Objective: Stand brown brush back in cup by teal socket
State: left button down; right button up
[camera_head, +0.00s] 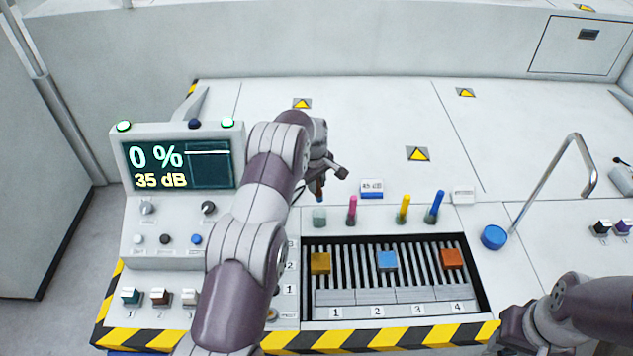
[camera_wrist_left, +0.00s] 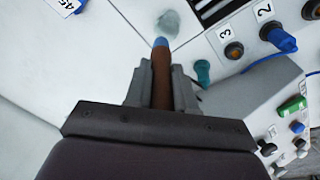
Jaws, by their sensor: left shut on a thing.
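My left gripper (camera_head: 328,170) is shut on the brown brush (camera_head: 320,190), above the panel. In the left wrist view the brush (camera_wrist_left: 161,75) runs forward between the fingers, its blue end (camera_wrist_left: 160,42) pointing at a pale grey-green cup (camera_wrist_left: 170,22). In the head view this cup (camera_head: 319,217) stands just below the brush, at the left end of a row of coloured sticks. I cannot tell whether the brush end touches it. A teal plug or socket (camera_wrist_left: 202,72) shows in the left wrist view, right of the gripper; my arm hides that spot in the head view.
Pink (camera_head: 352,210), yellow (camera_head: 404,209) and blue (camera_head: 436,207) sticks stand right of the cup. A "45 dB" block (camera_head: 372,188) sits behind. A slotted tray (camera_head: 470,296) lies in front, a display console (camera_head: 180,225) at left. A bent metal rod (camera_head: 545,185) rises at right.

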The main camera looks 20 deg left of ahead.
pick_arm(q)
jog(key=shift+f+b, duration=3.1)
jog(key=shift+f, duration=1.35)
jog(key=c, duration=0.9)
grip_release()
jog(key=shift+o, duration=0.2)
jog(key=shift+r, duration=0.1)
notch_tip(320, 180, up, 12)
jog(key=s+b, duration=0.2)
jog(key=shift+d+r, duration=0.15)
jog(key=shift+r, duration=0.05)
jog(key=shift+s+f, duration=0.1)
